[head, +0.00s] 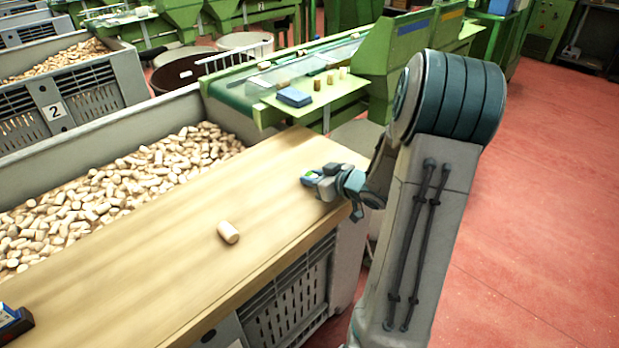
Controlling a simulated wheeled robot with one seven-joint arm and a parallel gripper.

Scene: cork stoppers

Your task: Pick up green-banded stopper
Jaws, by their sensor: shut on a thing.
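My gripper (316,180) is at the right part of the wooden board (190,240), near its edge, at the end of my arm. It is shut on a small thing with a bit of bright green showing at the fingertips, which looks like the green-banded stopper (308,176). Most of that thing is hidden by the fingers, and I cannot tell whether it touches the board. A plain cork stopper (228,232) lies on its side on the board, to the left of and nearer than my gripper, apart from it.
A large grey crate (100,135) full of loose corks stands left of the board. A green machine with a pale shelf (330,95) holding several corks and a blue item (294,97) is behind. A dark blue object (12,322) sits at the board's near left corner.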

